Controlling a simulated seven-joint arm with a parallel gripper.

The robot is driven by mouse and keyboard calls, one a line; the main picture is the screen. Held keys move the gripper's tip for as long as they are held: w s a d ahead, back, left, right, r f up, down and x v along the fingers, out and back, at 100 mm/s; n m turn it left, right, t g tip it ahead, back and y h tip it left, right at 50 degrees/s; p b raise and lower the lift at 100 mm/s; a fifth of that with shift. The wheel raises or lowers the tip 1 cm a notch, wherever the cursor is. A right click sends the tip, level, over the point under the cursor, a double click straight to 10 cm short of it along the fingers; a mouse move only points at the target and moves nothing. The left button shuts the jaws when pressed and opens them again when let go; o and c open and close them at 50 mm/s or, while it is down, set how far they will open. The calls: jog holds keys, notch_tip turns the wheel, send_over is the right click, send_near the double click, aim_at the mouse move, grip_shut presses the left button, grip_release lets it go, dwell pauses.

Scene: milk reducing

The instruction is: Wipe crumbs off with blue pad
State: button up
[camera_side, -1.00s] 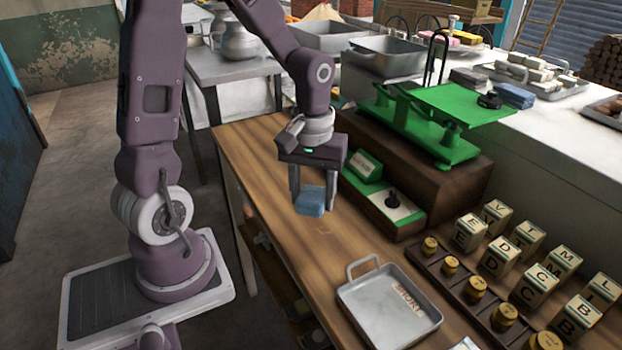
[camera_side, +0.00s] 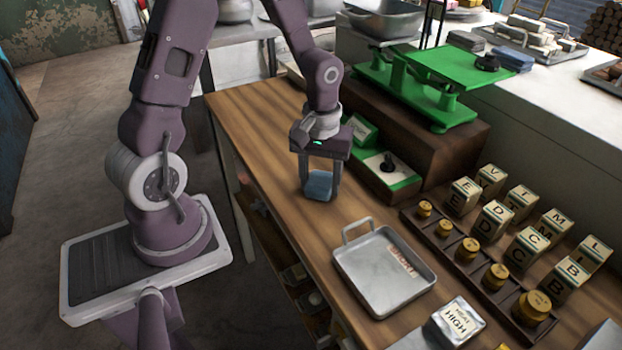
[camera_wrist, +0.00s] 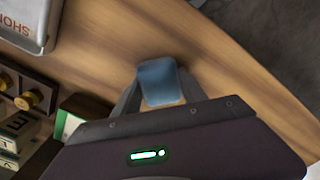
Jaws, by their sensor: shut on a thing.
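My gripper (camera_side: 320,192) is shut on the blue pad (camera_side: 319,184), which sits between its two fingers, low at the wooden table top (camera_side: 262,135). I cannot tell for sure whether the pad touches the wood. In the wrist view the blue pad (camera_wrist: 157,82) shows between the fingers, with bare wood around it. No crumbs can be made out on the table in either present view; any under the pad or gripper are hidden.
A green scale (camera_side: 440,112) on a brown box stands behind to the right. Brass weights (camera_side: 467,250) and letter blocks (camera_side: 495,222) line the right. The left table area is clear.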

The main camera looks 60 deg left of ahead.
aim_at(297, 182)
jog(key=shift+w+r, duration=0.2)
jog(key=shift+w, duration=0.25)
jog(key=shift+w+f, duration=0.2)
jog(key=shift+w, duration=1.65)
jog(key=shift+a, duration=0.8)
jog(key=shift+s+a, duration=0.4)
jog(key=shift+s, duration=3.4)
jog(key=shift+a, duration=1.25)
jog(key=shift+w+d+r, duration=0.1)
jog(key=shift+w, duration=3.7)
notch_tip(297, 182, up, 8)
